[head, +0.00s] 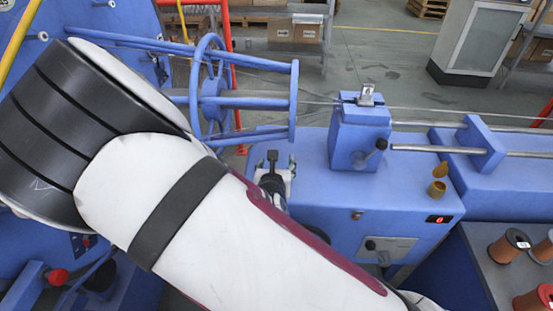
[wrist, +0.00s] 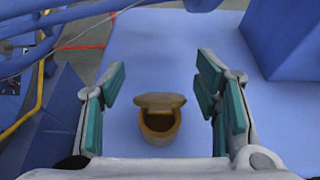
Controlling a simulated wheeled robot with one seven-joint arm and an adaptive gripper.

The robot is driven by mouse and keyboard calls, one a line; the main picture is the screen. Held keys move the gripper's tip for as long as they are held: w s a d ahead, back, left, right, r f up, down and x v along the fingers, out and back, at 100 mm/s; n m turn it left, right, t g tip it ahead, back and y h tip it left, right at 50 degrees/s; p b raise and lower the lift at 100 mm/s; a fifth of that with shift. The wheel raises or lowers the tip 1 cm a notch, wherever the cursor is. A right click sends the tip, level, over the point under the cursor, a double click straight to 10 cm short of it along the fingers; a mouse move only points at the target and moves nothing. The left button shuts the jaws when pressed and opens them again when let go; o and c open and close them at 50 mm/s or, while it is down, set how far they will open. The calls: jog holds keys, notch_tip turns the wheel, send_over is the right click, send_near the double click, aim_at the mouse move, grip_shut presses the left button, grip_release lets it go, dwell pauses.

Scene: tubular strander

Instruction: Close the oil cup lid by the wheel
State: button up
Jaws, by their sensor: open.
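A small brass oil cup (wrist: 160,130) stands on a blue surface in the wrist view, its dark inside showing. Its lid (wrist: 160,101) is open, raised at the cup's far side. My gripper (wrist: 160,75) is open and empty, with one green-padded finger to each side of the cup in the picture; I see no contact. In the head view my gripper (head: 274,166) is beside the blue spoked wheel (head: 208,90), left of a blue block; my arm hides this cup there. A second brass cup (head: 437,189) with its lid raised (head: 441,168) stands farther right.
The blue block (head: 360,130) with a black-knobbed lever rises right of my gripper. Wires run from the wheel's ring (head: 293,95) to the block. Copper spools (head: 509,247) stand at the lower right. The machine top between gripper and block is clear.

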jog(key=shift+w, duration=0.15)
jog(key=c, duration=1.2)
jog(key=shift+f, duration=0.1)
jog(key=t, duration=0.1)
jog(key=t+b, duration=0.2)
jog(key=shift+s+f, duration=0.3)
jog(key=shift+f, duration=0.05)
jog(key=shift+s+a+r+t+b, duration=0.15)
jog(key=shift+s+t+b, duration=0.1)
jog(key=shift+t+b, duration=0.55)
jog(key=o, duration=1.2)
